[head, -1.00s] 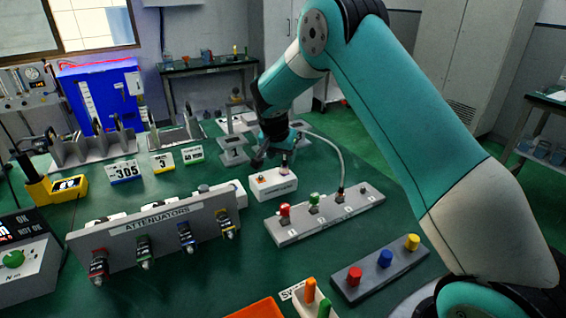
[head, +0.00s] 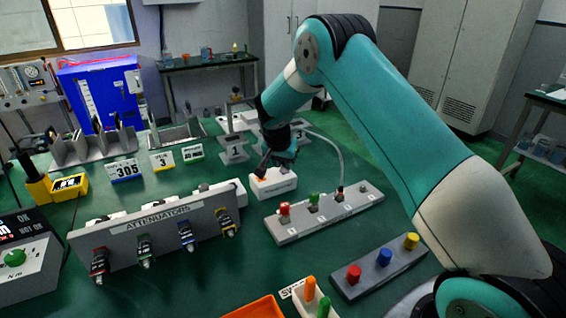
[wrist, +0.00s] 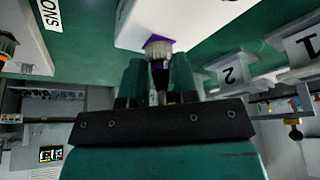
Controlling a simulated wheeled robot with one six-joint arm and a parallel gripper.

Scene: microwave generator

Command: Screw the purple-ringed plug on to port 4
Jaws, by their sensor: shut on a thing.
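My gripper (head: 272,166) is low over the small white block (head: 273,184) in the middle of the bench. In the wrist view, my gripper's fingers (wrist: 158,78) are shut on the plug (wrist: 159,52), which has a silver ribbed collar and a purple edge. The plug is at the white block's face; I cannot tell whether it is seated there or apart. In the head view my gripper hides the plug. The grey port strip (head: 290,236) lies just in front. It bears red, green and dark fittings; port 4 (head: 364,194) is at its right end.
The attenuator panel (head: 160,230) stands at the left. A pale cable (head: 335,150) arcs behind the port strip to the dark fitting. A grey bar with red, blue and yellow caps (head: 384,262) lies at the front right. Numbered stands (head: 235,150) are behind my gripper.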

